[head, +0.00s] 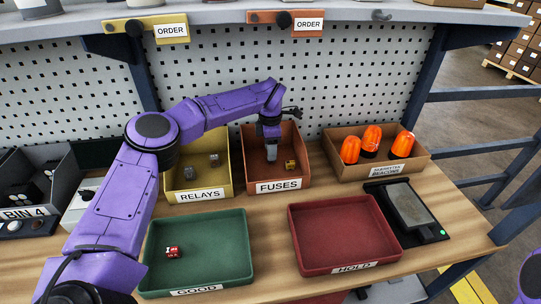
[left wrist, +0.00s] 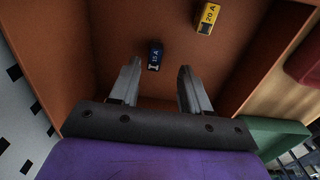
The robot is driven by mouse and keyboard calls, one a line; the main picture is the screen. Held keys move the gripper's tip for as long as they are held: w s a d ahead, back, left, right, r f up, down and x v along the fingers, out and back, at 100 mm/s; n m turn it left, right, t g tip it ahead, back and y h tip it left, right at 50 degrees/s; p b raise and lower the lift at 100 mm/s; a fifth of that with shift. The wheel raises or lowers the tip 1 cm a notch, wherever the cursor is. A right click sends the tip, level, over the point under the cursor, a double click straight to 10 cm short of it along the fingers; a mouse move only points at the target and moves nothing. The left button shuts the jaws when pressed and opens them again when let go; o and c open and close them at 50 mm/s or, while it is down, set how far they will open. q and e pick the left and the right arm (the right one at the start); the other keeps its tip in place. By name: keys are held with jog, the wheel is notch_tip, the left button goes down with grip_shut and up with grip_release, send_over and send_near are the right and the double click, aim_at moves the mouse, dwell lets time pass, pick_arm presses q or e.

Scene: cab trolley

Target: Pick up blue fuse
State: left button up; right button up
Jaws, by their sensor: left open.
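The blue fuse (left wrist: 154,56), marked 15 A, lies on the floor of the orange-brown FUSES bin (head: 279,186). In the left wrist view it is just beyond my left gripper (left wrist: 158,78), between the lines of its two fingers and nearer the left one. The fingers are apart with nothing between them. In the head view my left gripper (head: 271,150) points down into the FUSES bin, and I cannot make out the blue fuse there. A yellow fuse (left wrist: 209,17), marked 20 A, lies to the right of it; it also shows in the head view (head: 290,165). My right gripper is out of view.
The yellow RELAYS bin (head: 201,196) stands left of the FUSES bin, with orange beacons in a bin (head: 400,170) to the right. In front are a green GOOD tray (head: 225,255) holding a red item (head: 172,252) and an empty red HOLD tray (head: 345,235). A pegboard (head: 300,85) is behind.

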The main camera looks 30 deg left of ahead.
pick_arm(q)
jog(key=f, duration=0.2)
jog(key=w+f, duration=0.1)
jog(key=f, duration=0.1)
jog(key=shift+w+f+p, duration=0.1)
jog(key=shift+w+p, duration=0.1)
jog(key=shift+p, duration=0.1)
jog(key=shift+s+r, duration=0.25)
jog(key=shift+s, duration=0.05)
grip_shut()
